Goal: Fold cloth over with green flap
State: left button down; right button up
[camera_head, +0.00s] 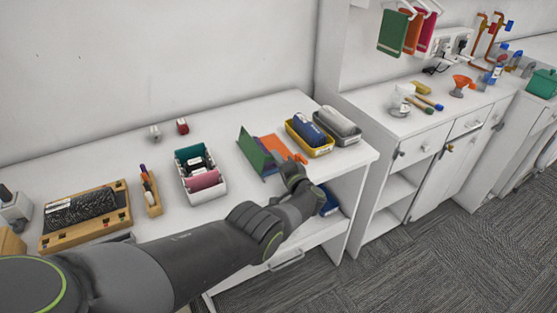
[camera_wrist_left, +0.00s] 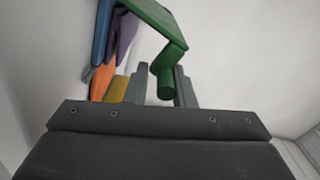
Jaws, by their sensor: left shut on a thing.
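A green flap (camera_head: 255,153) stands tilted up on the white table, beside an orange piece (camera_head: 276,145). In the left wrist view the green flap (camera_wrist_left: 160,25) has a round green bar at its near end. My left gripper (camera_wrist_left: 162,85) has its two fingers on either side of that bar and is shut on it. A purple, crumpled cloth-like piece (camera_wrist_left: 124,38) hangs behind the flap. In the head view my left gripper (camera_head: 294,168) is at the flap's right, and its wrist hides part of the area. My right gripper is not in view.
A yellow tray (camera_head: 309,145) with a blue item and a grey tray (camera_head: 338,130) stand right of the flap. A white box (camera_head: 205,192) with rolled cloths stands to the left. The table's front edge runs below my left arm. Free tabletop lies behind the flap.

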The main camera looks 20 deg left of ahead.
pick_arm(q)
jog(key=shift+s+f, duration=0.2)
jog(key=shift+f, duration=0.3)
dwell(0.4)
jog(key=c, duration=1.5)
grip_release()
jog(key=shift+o, duration=0.5)
jog(key=shift+r, duration=0.1)
jog(key=shift+w+r, duration=0.1)
jog(key=shift+r, duration=0.05)
jog(key=shift+d+r+p, duration=0.1)
jog(key=shift+d+p, duration=0.15)
jog(key=shift+p, duration=0.05)
jog(key=p+v, duration=0.6)
jog(key=v, duration=1.1)
